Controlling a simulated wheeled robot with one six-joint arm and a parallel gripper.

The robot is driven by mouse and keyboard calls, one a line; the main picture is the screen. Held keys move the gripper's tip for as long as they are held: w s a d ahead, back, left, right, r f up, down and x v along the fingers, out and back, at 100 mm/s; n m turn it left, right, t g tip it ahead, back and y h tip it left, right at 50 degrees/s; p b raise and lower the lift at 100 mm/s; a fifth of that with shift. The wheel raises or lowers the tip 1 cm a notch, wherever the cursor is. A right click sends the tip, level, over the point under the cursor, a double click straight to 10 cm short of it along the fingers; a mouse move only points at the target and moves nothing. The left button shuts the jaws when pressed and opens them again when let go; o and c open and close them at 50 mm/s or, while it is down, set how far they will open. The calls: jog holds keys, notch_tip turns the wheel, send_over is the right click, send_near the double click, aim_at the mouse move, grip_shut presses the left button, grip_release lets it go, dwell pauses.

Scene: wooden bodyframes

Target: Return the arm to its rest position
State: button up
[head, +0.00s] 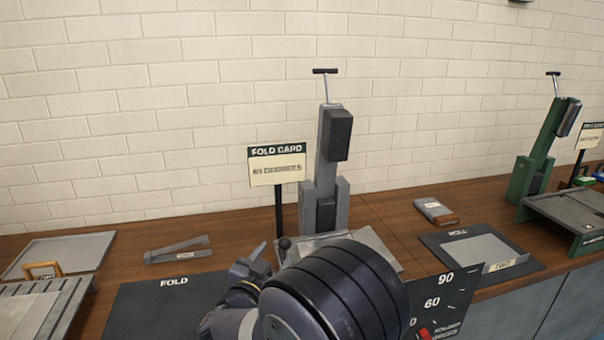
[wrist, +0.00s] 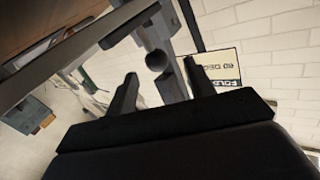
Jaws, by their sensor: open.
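My gripper (head: 259,262) is in front of the grey fold machine (head: 330,155), above the bench near the black FOLD mat (head: 165,290). In the wrist view my gripper (wrist: 160,82) shows two dark fingers spread apart with nothing held between them. A dark round knob (wrist: 157,61) shows beyond the fingertips, in line with the gap. The knob also shows in the head view (head: 284,243), just right of the fingers. Whether the fingers touch it I cannot tell. My arm hides part of the machine's base and the mat.
A FOLD CARD sign (head: 277,165) stands left of the machine. A dial plate (head: 442,305) is at the front right. Flat metal strips (head: 178,249) and a grey tray (head: 62,252) lie left. A dark mat (head: 470,236), a small block (head: 436,211) and a green machine (head: 540,150) are right.

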aim_at(287, 238)
jog(key=x, duration=0.7)
jog(key=shift+w+d, duration=0.1)
jog(key=shift+w, duration=0.05)
jog(key=shift+w+d, duration=0.2)
jog(key=shift+d, duration=0.4)
